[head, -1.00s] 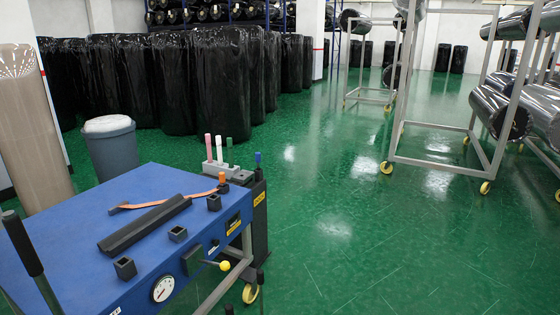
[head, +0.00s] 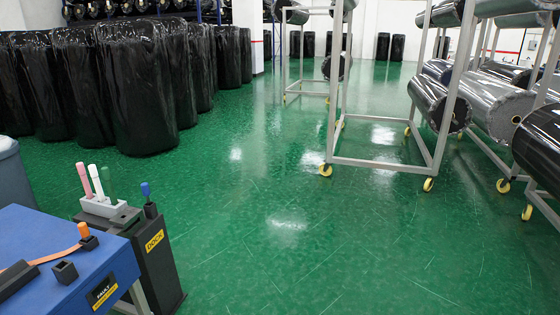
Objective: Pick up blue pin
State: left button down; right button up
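The blue pin (head: 145,190) stands upright in the head view, at the top of a dark post labelled "DOCK" (head: 150,245) beside the blue table. Pink, white and green pins (head: 99,183) stand in a light grey holder (head: 103,207) just left of it. An orange pin (head: 83,230) stands in a dark socket on the table. Neither of my grippers shows in this view.
The blue table (head: 30,232) fills the lower left corner, with an orange strap (head: 42,259) and an empty dark socket (head: 65,272). Black wrapped rolls (head: 140,85) stand behind. Wheeled racks (head: 385,163) stand at the right. The green floor between is clear.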

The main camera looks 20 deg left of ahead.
aim_at(146, 191)
jog(key=i+u, duration=0.2)
jog(key=i, duration=0.4)
jog(key=i+l+u, duration=0.15)
jog(key=i, duration=0.5)
jog(key=i+l+u, duration=0.2)
jog(key=i, duration=0.4)
jog(key=j, duration=0.1)
